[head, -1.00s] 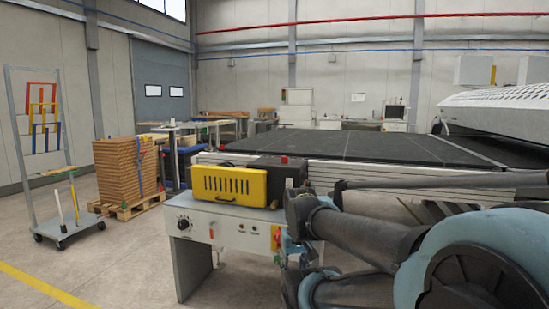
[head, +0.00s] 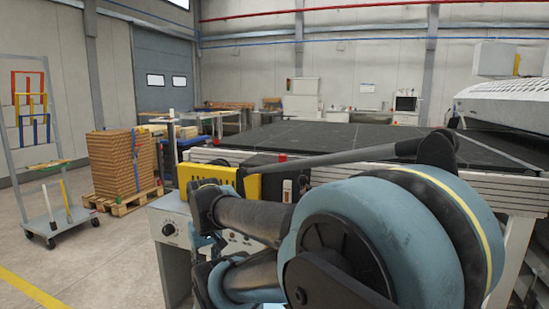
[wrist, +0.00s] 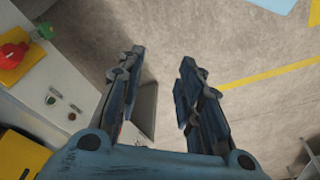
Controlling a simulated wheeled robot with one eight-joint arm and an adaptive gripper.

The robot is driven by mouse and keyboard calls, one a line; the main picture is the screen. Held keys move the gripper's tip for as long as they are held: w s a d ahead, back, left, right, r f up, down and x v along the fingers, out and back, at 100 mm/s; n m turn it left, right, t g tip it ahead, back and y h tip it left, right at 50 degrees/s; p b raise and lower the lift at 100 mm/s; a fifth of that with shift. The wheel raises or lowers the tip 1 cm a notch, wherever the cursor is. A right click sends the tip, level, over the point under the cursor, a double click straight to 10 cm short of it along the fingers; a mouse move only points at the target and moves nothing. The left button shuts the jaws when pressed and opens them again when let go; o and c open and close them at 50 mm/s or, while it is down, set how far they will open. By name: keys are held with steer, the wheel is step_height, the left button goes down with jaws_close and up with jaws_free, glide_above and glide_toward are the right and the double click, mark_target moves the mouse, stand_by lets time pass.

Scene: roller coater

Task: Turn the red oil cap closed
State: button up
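A small red cap-like piece (head: 282,157) shows in the head view on top of the dark housing behind the yellow cover; I cannot tell how far it is turned. The wrist view shows a red knob (wrist: 12,55) on a yellow plate at the upper left, on the machine's pale front panel. I cannot tell whether it is a switch or the cap. My gripper (wrist: 162,58) is open and empty, its two dark fingers apart above the concrete floor, to the right of the panel. In the head view my arm hides most of the gripper and much of the machine front.
The yellow cover (head: 207,173) sits on the pale machine cabinet with a black dial (head: 168,229). A dark conveyor bed (head: 340,143) stretches behind. Stacked boards (head: 122,165) and a wheeled rack (head: 60,221) stand at left. Open floor lies between rack and cabinet.

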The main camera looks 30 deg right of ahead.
steer(key=shift+o, duration=2.2)
steer(key=shift+d+r, duration=0.25)
steer(key=shift+r, duration=0.95)
steer(key=w+d+r+n, duration=0.1)
steer(key=w+d+r, duration=0.1)
steer(key=w+r, duration=0.4)
steer(key=w+d+r+n, duration=0.2)
steer(key=w+d+r, duration=0.15)
steer(key=r, duration=0.45)
step_height(320, 180, up, 22)
steer(key=n+g, duration=0.2)
steer(key=n, duration=0.6)
glide_above(282, 155)
steer(key=f, duration=1.7)
steer(key=shift+w+d, duration=0.3)
